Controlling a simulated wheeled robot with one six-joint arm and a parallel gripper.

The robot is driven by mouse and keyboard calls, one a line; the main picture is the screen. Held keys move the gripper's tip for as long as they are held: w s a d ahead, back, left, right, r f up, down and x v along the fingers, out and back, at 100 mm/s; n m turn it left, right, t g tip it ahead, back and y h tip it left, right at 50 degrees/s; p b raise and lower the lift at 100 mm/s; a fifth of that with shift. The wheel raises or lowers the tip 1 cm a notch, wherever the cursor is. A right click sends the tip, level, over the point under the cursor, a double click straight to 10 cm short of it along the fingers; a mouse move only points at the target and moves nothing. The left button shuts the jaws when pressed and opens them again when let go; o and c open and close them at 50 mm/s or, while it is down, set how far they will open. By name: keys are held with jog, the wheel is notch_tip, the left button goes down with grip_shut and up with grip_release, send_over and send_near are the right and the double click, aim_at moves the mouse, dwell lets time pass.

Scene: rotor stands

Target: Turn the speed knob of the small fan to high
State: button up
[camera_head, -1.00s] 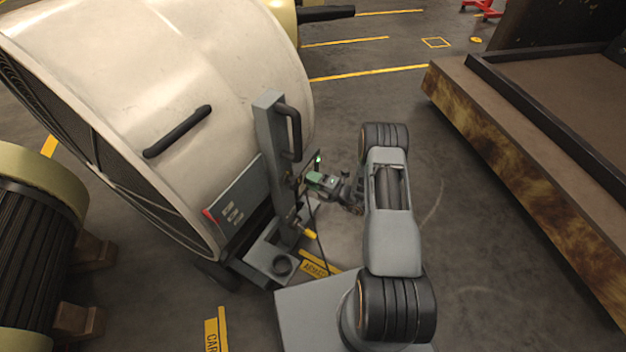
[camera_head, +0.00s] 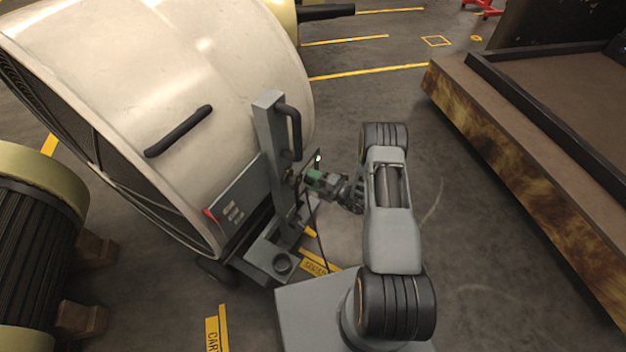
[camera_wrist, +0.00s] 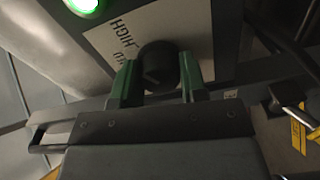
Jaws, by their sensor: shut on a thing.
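The fan (camera_head: 240,60) is a large cream drum with a grille at its left side. In the wrist view its black speed knob (camera_wrist: 157,64) stands on a pale label plate (camera_wrist: 190,30) with the upside-down word "HIGH" above and left of it. My gripper (camera_wrist: 159,75) has green fingers, one on each side of the knob, and is shut on it. In the head view my gripper (camera_head: 318,180) reaches the control box on the fan's right side, and the knob is hidden. I cannot tell which mark the knob points at.
A green lamp (camera_wrist: 83,5) glows near the plate; it also shows in the head view (camera_head: 318,158). A grey post with a black handle (camera_head: 291,130) stands beside my gripper. A rusty-edged platform (camera_head: 520,170) is at the right, with open floor before it.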

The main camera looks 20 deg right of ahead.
jog(key=o, duration=0.9)
jog(key=p+v, duration=0.2)
jog(key=v, duration=1.2)
jog(key=shift+p, duration=0.3)
jog(key=shift+w, duration=0.1)
